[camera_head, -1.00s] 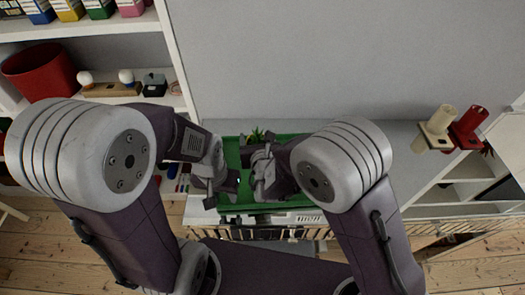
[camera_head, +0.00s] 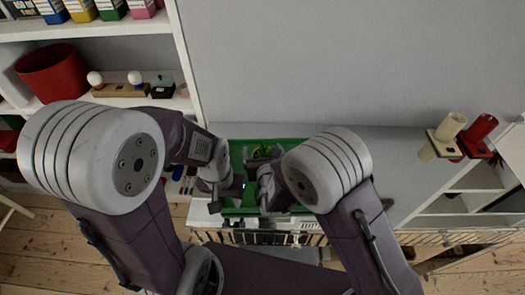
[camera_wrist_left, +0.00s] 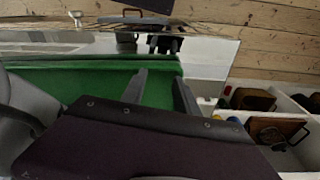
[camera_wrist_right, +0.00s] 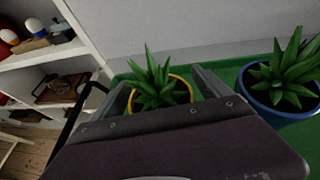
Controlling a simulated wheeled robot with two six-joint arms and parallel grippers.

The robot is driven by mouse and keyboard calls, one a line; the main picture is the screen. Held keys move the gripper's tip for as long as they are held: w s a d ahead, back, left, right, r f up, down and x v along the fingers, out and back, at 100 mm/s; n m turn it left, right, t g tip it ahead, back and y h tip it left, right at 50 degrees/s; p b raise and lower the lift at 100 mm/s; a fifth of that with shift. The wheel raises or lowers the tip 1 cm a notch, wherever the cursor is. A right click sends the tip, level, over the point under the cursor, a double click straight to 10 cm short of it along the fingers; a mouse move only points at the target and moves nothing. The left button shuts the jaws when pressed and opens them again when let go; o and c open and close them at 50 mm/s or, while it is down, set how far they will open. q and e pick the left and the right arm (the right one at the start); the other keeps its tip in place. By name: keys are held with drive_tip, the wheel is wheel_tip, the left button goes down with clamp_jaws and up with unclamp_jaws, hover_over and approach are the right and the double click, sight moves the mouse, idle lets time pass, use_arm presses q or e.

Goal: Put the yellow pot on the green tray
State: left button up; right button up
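The yellow pot (camera_wrist_right: 181,80), with a spiky green plant in it, shows in the right wrist view between the fingers of my right gripper (camera_wrist_right: 161,76). Those fingers are spread on both sides of its rim; I cannot tell whether they touch it. In the head view my right gripper (camera_head: 268,196) is low over the green tray (camera_head: 237,155), and the plant shows just behind it. The pot's base is hidden. My left gripper (camera_head: 224,190) is over the tray's left part. In the left wrist view its fingers (camera_wrist_left: 162,78) are apart with nothing between them.
A blue pot (camera_wrist_right: 284,114) with a similar plant stands on the green surface right of the yellow pot. The wall (camera_head: 300,60) is close behind. A shelf (camera_head: 130,103) stands left, and a holder (camera_head: 442,145) with cream and red cylinders is at the right.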

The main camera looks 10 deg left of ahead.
use_arm(q)
drive_tip(key=shift+r, duration=0.15)
use_arm(e)
drive_tip(key=shift+r, duration=0.2)
use_arm(q)
drive_tip(key=shift+r+p, duration=0.35)
drive_tip(key=shift+p, duration=0.15)
use_arm(e)
drive_tip(key=v, duration=0.7)
drive_tip(key=shift+s, duration=0.25)
use_arm(q)
drive_tip(key=shift+s, duration=0.1)
use_arm(e)
drive_tip(key=shift+d, duration=0.15)
